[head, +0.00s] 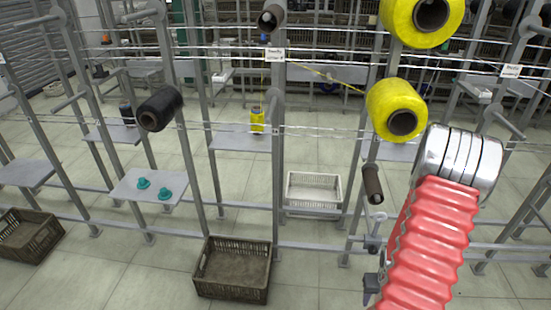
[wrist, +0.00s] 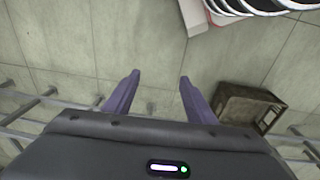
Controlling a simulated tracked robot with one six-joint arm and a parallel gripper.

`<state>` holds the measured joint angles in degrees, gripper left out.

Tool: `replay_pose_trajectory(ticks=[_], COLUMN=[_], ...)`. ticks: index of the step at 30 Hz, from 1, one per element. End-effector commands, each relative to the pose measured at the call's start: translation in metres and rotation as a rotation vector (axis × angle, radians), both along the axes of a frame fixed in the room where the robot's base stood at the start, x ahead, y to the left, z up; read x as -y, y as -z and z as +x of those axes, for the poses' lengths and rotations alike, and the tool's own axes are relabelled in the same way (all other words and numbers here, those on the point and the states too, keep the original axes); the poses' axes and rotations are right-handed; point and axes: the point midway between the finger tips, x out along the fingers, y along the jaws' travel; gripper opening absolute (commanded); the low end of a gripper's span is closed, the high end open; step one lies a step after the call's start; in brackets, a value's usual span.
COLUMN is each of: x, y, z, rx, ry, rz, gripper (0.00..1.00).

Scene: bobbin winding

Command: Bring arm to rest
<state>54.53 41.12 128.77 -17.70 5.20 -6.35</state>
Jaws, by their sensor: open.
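In the wrist view my gripper (wrist: 160,78) has its two purple fingers spread apart, with bare floor showing between them. It is open and empty. In the head view my arm, with red ribbed sleeve and silver rings, fills the lower right in front of the rack. I cannot make out the fingers clearly there.
A grey rack carries yellow bobbins (head: 395,110), a black bobbin (head: 160,108) and a thin brown bobbin (head: 372,184). A brown basket (head: 233,286) and a white crate (head: 314,207) stand on the floor. A brown basket (wrist: 257,93) also shows in the wrist view.

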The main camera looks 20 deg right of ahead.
Motion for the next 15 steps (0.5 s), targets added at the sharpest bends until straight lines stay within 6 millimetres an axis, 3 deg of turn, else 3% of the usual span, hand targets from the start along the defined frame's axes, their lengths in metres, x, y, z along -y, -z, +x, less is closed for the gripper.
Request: replay_pose_trajectory(ticks=[15], x=[-0.064], y=[-0.125], z=[0.03], rx=[-0.078], ry=[-0.003], rz=[0.021], gripper=[0.51])
